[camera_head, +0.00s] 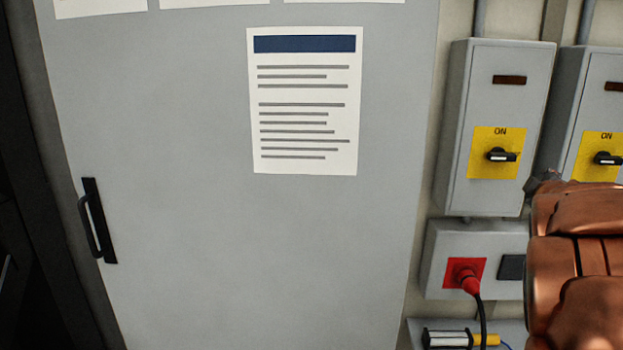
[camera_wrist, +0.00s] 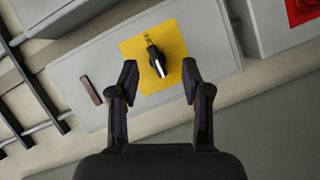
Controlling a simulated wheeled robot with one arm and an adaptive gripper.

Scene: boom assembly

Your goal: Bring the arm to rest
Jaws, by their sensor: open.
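My gripper (camera_wrist: 160,82) shows in the wrist view with its two dark fingers spread apart and nothing between them. Beyond the fingertips is a grey switch box with a yellow plate (camera_wrist: 182,35) and a black rotary switch (camera_wrist: 157,61). I cannot tell whether the fingers touch the switch; a gap shows on both sides of it. In the head view my copper-coloured arm fills the lower right edge, and the gripper itself is hidden there.
A grey cabinet (camera_head: 190,240) with a black handle (camera_head: 97,222) and a paper notice (camera_head: 305,100) fills the left and middle. Two switch boxes, one with its switch (camera_head: 501,155) marked ON, hang at right. Below is a red plug (camera_head: 467,278) with a black cable.

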